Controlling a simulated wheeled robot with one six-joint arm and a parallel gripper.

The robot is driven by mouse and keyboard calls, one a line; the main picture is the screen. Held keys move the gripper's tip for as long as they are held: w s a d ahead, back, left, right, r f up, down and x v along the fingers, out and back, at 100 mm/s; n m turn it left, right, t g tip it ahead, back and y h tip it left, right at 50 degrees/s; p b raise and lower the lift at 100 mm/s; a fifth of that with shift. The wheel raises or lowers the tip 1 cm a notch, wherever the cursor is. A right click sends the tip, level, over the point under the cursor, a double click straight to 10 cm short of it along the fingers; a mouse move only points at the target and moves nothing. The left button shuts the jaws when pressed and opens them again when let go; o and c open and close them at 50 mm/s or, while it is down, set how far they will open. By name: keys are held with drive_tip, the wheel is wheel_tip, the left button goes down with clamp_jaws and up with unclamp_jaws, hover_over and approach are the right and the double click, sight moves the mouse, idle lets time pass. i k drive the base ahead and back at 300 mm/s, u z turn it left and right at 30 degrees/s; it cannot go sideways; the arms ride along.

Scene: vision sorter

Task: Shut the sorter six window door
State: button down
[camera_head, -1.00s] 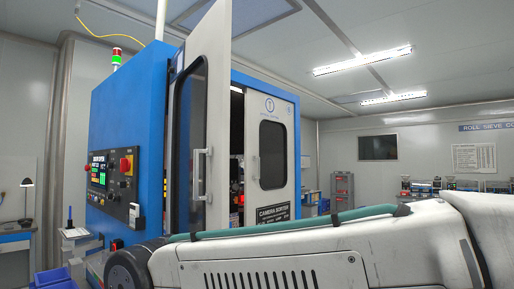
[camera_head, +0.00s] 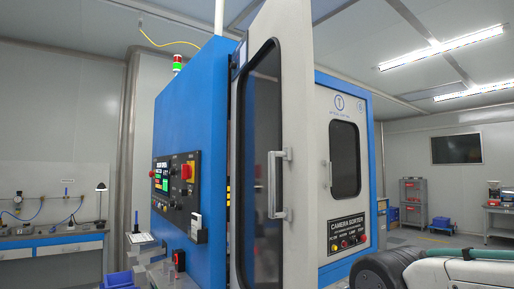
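The sorter (camera_head: 185,110) is a tall blue cabinet in the middle of the head view. Its near window door (camera_head: 292,60) is white with a dark window and a vertical handle (camera_head: 287,185). This door stands swung outward, open, toward me. The other white front panel (camera_head: 325,90) has a smaller dark window and a camera sorter label (camera_head: 346,228), and it lies flush with the front. My gripper is not in view; only part of my arm (camera_head: 440,270) shows at the lower right, apart from the door in the picture.
A control panel with a screen and a red button (camera_head: 186,171) is on the cabinet's left side. A blue bin (camera_head: 118,280) is at the lower left. A workbench (camera_head: 50,243) stands along the left wall. Shelving (camera_head: 412,203) and open floor (camera_head: 415,238) lie to the right.

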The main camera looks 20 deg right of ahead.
sight(274, 193)
drive_tip(key=z, duration=1.05)
drive_tip(key=k, duration=0.35)
drive_tip(key=u, duration=0.95)
